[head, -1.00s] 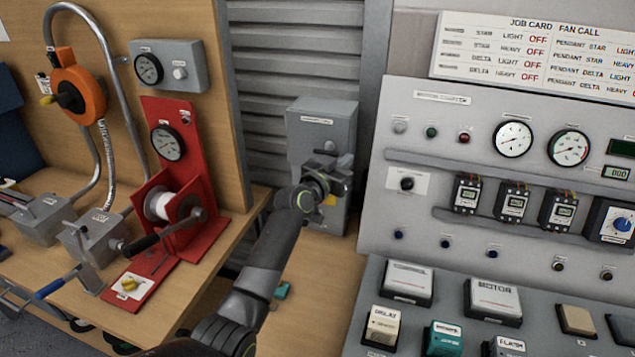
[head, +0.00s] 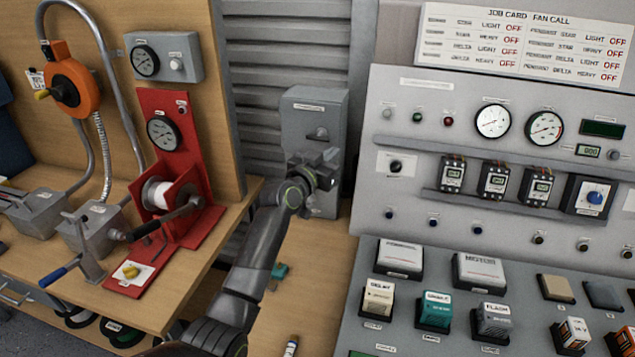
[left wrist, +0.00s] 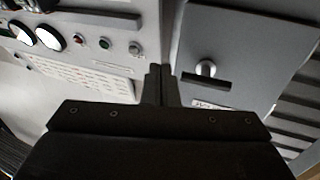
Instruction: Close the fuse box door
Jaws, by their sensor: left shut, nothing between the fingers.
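The fuse box (head: 300,125) is a grey box standing at the back, against the slatted wall. Its grey front, with a label near the top and a small knob, looks flat against the box in the head view. Whether it is fully closed I cannot tell. The front and its round knob also show in the left wrist view (left wrist: 225,45), upside down. My left gripper (head: 328,170) is shut and empty, in front of the lower part of the box, which it partly hides. Its fingertips (left wrist: 160,75) lie beside the box front in the wrist view; contact is unclear. My right gripper is not in view.
A grey control panel (head: 460,100) with gauges and switches stands close on the right. A red stand (head: 180,110) with a gauge and spool is on the left bench, by a wooden board (head: 222,100). A small teal object (head: 279,271) lies near my left arm.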

